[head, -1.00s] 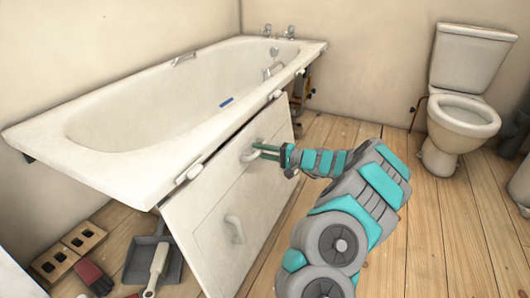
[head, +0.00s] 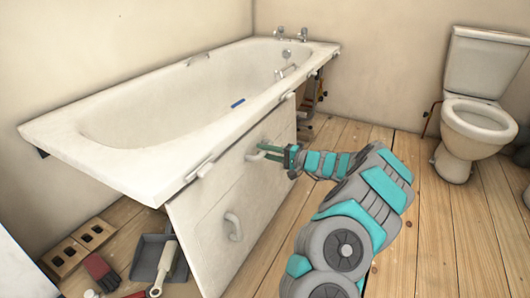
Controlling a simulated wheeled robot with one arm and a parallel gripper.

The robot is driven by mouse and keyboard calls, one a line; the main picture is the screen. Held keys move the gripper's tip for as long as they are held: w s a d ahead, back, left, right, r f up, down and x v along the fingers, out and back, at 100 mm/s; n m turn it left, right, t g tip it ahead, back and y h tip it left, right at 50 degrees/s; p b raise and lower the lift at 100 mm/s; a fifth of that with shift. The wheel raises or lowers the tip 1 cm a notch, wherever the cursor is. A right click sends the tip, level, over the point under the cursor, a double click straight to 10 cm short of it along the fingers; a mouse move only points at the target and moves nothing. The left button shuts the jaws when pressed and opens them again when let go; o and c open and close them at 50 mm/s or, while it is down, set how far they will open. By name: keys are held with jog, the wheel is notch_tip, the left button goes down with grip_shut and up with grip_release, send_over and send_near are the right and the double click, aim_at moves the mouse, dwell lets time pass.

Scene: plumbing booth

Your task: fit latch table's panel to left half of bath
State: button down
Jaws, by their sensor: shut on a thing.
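My gripper (head: 268,152) is shut on the upper-right handle (head: 255,153). White latches (head: 205,170) sit along the bath's rim. Whether the panel touches the rim is hard to tell. The latch table is not in view.
A toilet (head: 474,110) stands right.

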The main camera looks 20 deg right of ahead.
jog(key=shift+w+a+f+b, duration=0.15)
jog(key=shift+w+a+b, duration=0.15)
jog(key=shift+b, duration=0.2)
dwell(1.2)
jog(key=c, duration=0.9)
grip_release()
jog(key=shift+a, duration=0.15)
jog(key=o, duration=0.3)
jog(key=shift+d+f, duration=0.1)
jog(key=shift+d, duration=0.1)
jog(key=p+v, duration=0.1)
jog(key=v, duration=0.6)
jog(key=shift+s+d, duration=0.2)
jog(key=shift+s, duration=0.15)
